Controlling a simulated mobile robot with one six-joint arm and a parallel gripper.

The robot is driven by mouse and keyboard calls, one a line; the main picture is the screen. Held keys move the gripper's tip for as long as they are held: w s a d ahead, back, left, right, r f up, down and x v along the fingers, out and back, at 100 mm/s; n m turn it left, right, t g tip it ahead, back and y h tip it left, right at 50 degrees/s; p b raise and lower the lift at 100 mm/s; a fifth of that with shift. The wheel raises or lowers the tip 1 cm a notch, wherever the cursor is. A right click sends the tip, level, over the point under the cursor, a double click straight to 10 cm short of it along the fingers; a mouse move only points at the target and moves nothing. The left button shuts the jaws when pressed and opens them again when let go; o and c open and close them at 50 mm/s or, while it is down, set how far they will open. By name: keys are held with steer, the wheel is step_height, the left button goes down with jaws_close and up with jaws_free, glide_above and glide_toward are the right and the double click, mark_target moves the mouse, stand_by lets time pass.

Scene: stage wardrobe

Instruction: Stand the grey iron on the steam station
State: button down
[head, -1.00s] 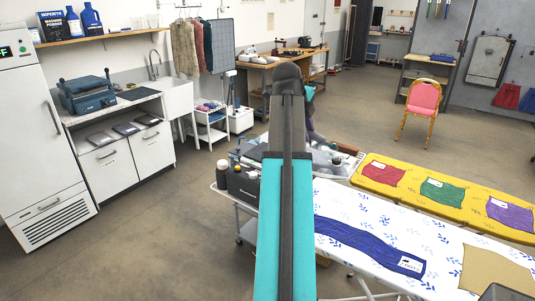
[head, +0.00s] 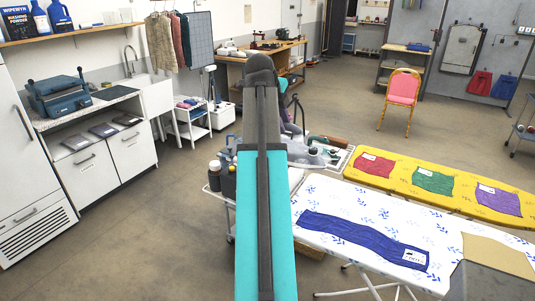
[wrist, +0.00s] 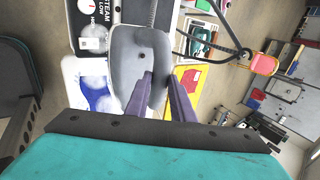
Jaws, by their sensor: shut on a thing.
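The grey iron (wrist: 140,55) fills the upper middle of the wrist view, held by my gripper (wrist: 162,88). The two purple-grey fingers are closed on it, one overlapping its lower part and the other along its right side. The steam station (wrist: 95,18), a dark panel with white "STEAM" lettering, shows behind the iron at the top left. The iron partly covers it, and I cannot tell whether they touch. In the head view my arm hides most of the gripper; a grey shape beside the arm (head: 315,155) is too small to tell.
A white ironing board (head: 330,205) with a blue cloth (head: 365,238) lies right of my arm. A yellow board (head: 400,180) with coloured cloths is behind it. A dark bottle (head: 215,175) stands left of my arm. A pink chair (head: 404,87) stands farther back. The floor at left is clear.

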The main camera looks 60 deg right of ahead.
steer(key=shift+r, duration=0.1)
steer(key=w+d+f+p, duration=0.1)
steer(key=w+d+p, duration=0.4)
steer(key=w, duration=0.8)
steer(key=shift+w+d+f, duration=0.15)
steer(key=shift+d+f, duration=0.05)
steer(key=shift+d, duration=0.5)
steer(key=shift+w+d+f+p, duration=0.1)
steer(key=shift+w+f+p, duration=0.1)
steer(key=shift+f+p, duration=0.35)
steer(key=shift+w+d+f+p, duration=0.1)
steer(key=shift+w+f+p, duration=0.1)
steer(key=shift+f+p, duration=0.4)
steer(key=shift+w+d+f+p, duration=0.1)
steer(key=shift+w+f+p, duration=0.1)
steer(key=shift+f+p, duration=0.35)
steer(key=shift+f, duration=0.2)
steer(key=c, duration=1.5)
jaws_free()
steer(key=shift+c, duration=0.2)
